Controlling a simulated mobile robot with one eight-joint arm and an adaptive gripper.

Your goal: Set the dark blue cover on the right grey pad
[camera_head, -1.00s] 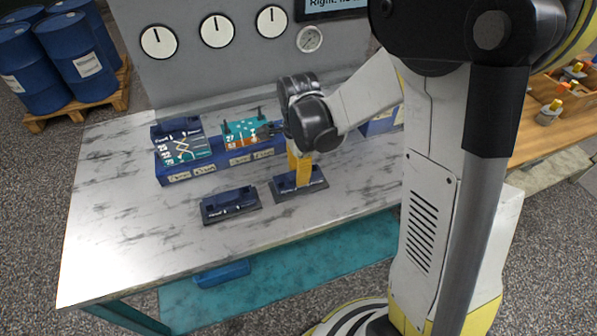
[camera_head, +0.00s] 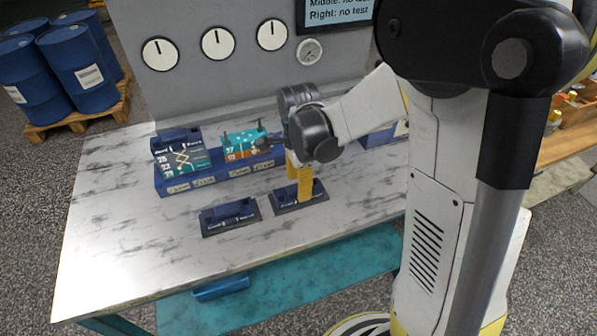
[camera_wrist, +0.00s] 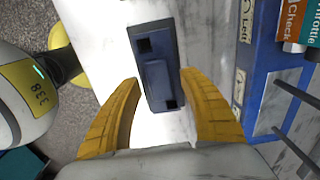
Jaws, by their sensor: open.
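Two dark blue covers on dark flat bases lie on the table: a left cover (camera_head: 230,218) and a right cover (camera_head: 285,199). My gripper (camera_head: 303,186) is over the right cover, with yellow fingers pointing down. In the wrist view, a dark blue cover (camera_wrist: 157,83) lies between the open fingers (camera_wrist: 160,112), with a gap visible each side. I cannot tell how high the fingertips are. A blue rack (camera_head: 220,178) stands behind the covers. The wrist view shows its "Left" label and a bare grey surface (camera_wrist: 262,95) with dark rods. My arm hides the rack's middle; I cannot identify the right grey pad.
Two teal blocks sit on the rack, one at the left (camera_head: 190,161) with a dark blue piece behind it, one (camera_head: 243,144) with dark posts. A panel with dials (camera_head: 217,43) and a screen (camera_head: 338,10) stands behind. The table's front left is clear.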

